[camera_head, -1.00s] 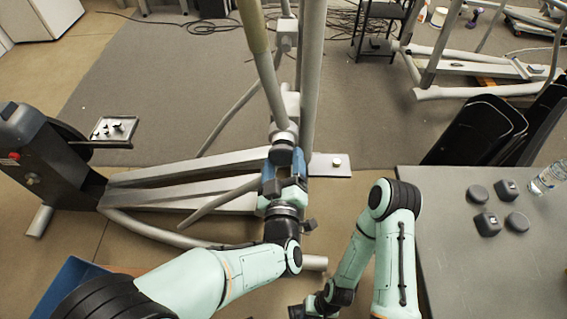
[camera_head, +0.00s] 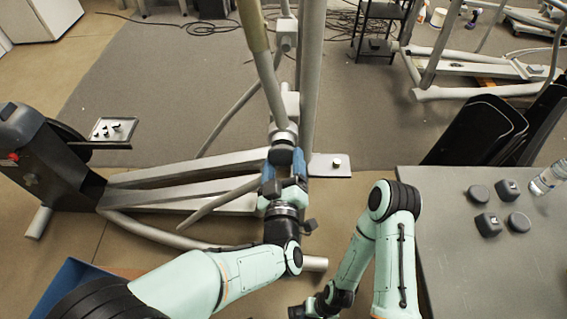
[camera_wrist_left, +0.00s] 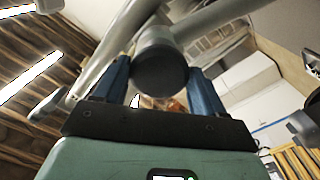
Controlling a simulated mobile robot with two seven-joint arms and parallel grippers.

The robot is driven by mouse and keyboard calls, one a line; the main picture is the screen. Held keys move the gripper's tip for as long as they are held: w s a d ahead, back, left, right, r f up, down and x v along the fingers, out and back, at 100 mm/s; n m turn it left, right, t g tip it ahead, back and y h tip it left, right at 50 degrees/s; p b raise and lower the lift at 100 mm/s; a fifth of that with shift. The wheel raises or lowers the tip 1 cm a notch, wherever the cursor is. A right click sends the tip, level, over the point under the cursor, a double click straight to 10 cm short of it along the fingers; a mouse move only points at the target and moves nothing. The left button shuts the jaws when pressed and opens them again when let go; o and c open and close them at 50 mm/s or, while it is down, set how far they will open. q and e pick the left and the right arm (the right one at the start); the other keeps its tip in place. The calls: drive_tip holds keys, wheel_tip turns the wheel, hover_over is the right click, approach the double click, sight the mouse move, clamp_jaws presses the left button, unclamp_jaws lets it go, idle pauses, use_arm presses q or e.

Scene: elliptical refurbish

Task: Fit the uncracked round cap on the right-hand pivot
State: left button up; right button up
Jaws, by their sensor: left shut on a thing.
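My left gripper (camera_head: 284,166) has blue fingers either side of a dark round cap (camera_head: 283,139) at the lower end of a grey upright tube (camera_head: 266,75) of the elliptical. In the left wrist view the round cap (camera_wrist_left: 160,66) sits between the fingers, face toward the camera, against the tube end. The pivot behind it is hidden, and I see no crack on its face. My right gripper (camera_head: 312,308) hangs low at the bottom edge, dark and partly cut off; its fingers are unclear.
The grey table (camera_head: 450,270) at right holds two round caps, (camera_head: 478,193) and (camera_head: 518,222), two squarish caps, (camera_head: 507,190) and (camera_head: 487,224), and a bottle (camera_head: 546,180). The elliptical's rails (camera_head: 190,170) cross the floor.

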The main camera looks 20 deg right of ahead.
use_arm(q)
drive_tip(key=shift+b+x, duration=0.3)
drive_tip(key=shift+x, duration=0.75)
idle(1.4)
drive_tip(key=o, duration=1.5)
drive_tip(key=shift+c, duration=0.2)
drive_tip(key=shift+s, duration=0.2)
drive_tip(key=b+v, duration=0.1)
drive_tip(key=v, duration=1.2)
